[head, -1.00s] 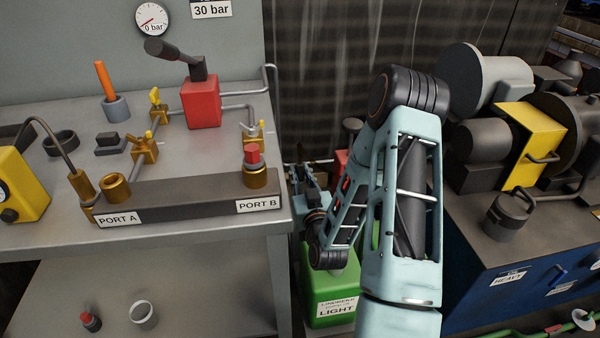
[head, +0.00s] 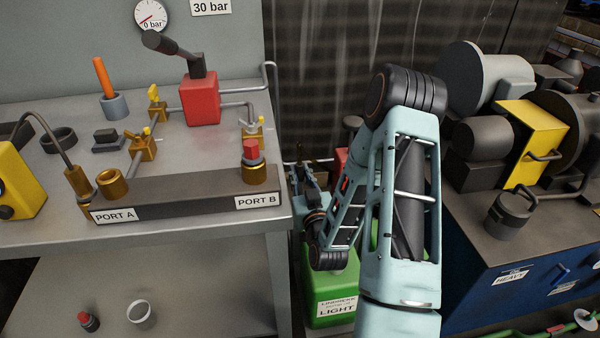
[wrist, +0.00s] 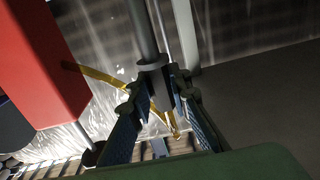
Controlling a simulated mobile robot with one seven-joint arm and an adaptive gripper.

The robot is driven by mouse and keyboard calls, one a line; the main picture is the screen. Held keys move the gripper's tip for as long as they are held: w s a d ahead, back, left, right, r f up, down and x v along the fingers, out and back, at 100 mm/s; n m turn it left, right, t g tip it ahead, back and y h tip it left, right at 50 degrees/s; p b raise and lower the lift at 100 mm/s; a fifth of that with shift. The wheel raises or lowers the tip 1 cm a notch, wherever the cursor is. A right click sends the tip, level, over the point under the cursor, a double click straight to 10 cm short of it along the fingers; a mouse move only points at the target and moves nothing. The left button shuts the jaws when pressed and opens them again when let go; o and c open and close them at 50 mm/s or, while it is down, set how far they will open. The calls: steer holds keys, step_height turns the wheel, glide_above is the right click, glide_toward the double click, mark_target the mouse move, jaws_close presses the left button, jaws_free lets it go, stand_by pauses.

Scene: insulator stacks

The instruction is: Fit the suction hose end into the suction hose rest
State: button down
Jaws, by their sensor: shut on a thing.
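In the wrist view, my gripper (wrist: 158,90) is shut on a grey, rod-like piece with a wider collar (wrist: 152,64), which looks like the suction hose end. The rod runs up from the fingers to the top of the picture. In the head view my gripper (head: 307,188) is small and partly covered by my own arm, beside the bench's right edge and above the green LIGHT container (head: 328,292). The held piece cannot be made out there. I cannot tell which thing is the suction hose rest.
The grey bench (head: 225,150) with PORT A and PORT B stands left of my arm. A blue HEAVY cabinet (head: 490,290) with machinery stands right. In the wrist view, a red block (wrist: 40,60) is close on the left and a thin yellow bar (wrist: 95,74) passes behind the fingers.

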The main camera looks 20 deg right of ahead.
mark_target(301, 185)
steer(key=shift+f+b, duration=0.4)
steer(key=shift+f, duration=1.6)
steer(key=c, duration=1.7)
jaws_free()
step_height(301, 185, up, 10)
steer(key=shift+f, duration=0.1)
steer(key=shift+s, duration=0.1)
